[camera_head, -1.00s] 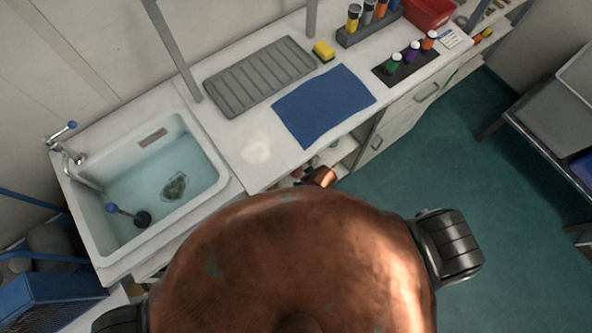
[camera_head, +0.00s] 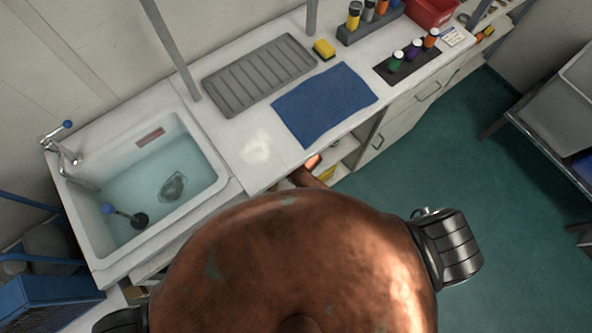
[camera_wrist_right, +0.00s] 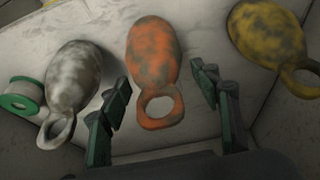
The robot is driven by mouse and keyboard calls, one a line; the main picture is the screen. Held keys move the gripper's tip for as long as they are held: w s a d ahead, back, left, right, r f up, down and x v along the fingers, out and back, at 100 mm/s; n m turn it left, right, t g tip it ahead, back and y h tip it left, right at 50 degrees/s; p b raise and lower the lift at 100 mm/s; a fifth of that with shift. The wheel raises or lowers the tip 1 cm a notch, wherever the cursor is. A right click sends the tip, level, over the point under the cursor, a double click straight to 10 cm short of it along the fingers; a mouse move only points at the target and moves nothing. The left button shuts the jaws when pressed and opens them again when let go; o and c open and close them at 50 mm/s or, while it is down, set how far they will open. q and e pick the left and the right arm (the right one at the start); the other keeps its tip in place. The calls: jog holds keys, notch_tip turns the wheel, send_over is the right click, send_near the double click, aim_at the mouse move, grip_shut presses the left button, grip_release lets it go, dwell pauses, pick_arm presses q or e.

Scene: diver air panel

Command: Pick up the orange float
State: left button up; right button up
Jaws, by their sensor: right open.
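The orange float (camera_wrist_right: 153,62), mottled with grey and with a ring at its near end, lies in the middle of the right wrist view. My right gripper (camera_wrist_right: 162,88) is open, with one finger on each side of the float and its ring. I see no finger touching it. In the head view an arm of mine reaches toward the open shelf under the counter. The orange float cannot be made out for sure there. My left gripper is not in view.
A grey-white float (camera_wrist_right: 73,78) lies left of the orange one, beside a green-rimmed roll (camera_wrist_right: 20,96). A yellow float (camera_wrist_right: 268,38) lies to the right. Above the shelf is the counter with a blue cloth (camera_head: 324,102) and a water-filled sink (camera_head: 150,180).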

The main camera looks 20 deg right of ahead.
jog(key=shift+c, duration=0.3)
jog(key=c, duration=1.2)
jog(key=shift+r, duration=0.1)
jog(key=shift+r, duration=0.2)
jog(key=s+d+p, duration=0.1)
jog(key=s+d, duration=0.1)
jog(key=s, duration=0.3)
jog(key=s+d, duration=0.2)
jog(key=s, duration=0.4)
jog(key=s+d+p, duration=0.1)
jog(key=s+d, duration=0.1)
jog(key=s, duration=0.4)
jog(key=shift+p, duration=0.3)
